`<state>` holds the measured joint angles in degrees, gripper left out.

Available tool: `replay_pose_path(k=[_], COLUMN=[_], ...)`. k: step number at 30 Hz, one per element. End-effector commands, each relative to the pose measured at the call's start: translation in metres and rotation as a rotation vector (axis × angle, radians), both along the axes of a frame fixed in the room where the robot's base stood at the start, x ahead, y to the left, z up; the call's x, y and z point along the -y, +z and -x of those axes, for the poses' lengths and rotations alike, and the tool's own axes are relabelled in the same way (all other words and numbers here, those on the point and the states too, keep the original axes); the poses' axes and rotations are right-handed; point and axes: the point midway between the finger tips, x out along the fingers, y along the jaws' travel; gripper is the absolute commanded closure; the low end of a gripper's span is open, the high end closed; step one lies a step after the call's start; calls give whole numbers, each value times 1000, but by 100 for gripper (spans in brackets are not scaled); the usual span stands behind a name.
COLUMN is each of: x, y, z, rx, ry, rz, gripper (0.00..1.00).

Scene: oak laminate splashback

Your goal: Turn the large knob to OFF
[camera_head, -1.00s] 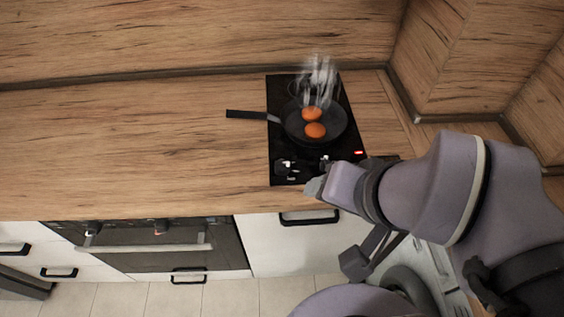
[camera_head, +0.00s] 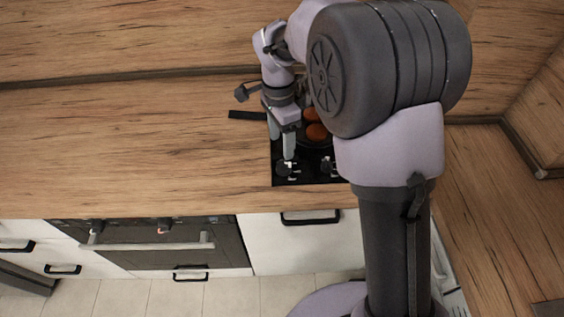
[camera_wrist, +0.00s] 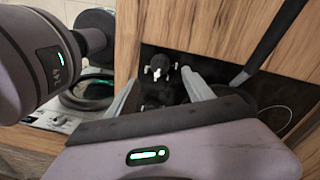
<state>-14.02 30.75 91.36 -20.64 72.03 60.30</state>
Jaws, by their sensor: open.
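The black cooktop (camera_head: 300,180) has two dark knobs with white marks along its front edge. The left knob (camera_head: 283,168) sits just beneath my gripper (camera_head: 289,158) in the head view, and the right knob (camera_head: 326,167) is beside it. In the wrist view one knob (camera_wrist: 160,66) shows beyond and between my open fingers (camera_wrist: 160,88); another dark knob (camera_wrist: 155,100) lies nearer, partly hidden by the gripper. My gripper points down and holds nothing. I cannot tell which knob is larger, read their settings, or tell whether a finger touches one.
A black pan with orange round food (camera_head: 316,131) stands on the cooktop behind the knobs, partly hidden by my arm. Its handle (camera_head: 247,115) points left; it also shows in the wrist view (camera_wrist: 272,40). The wooden counter (camera_head: 130,140) left of it is clear.

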Motion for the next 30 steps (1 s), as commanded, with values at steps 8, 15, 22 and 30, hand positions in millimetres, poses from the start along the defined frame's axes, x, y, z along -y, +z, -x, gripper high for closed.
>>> replay_pose_path(k=[8,15,22,30], x=[2,2,2,2], y=[-75,-91,-90,-90], z=[4,5,5,5], rx=[0,2,2,2], ry=[1,1,1,1], rz=[0,-1,-1,-1], gripper=[40,40,45,98])
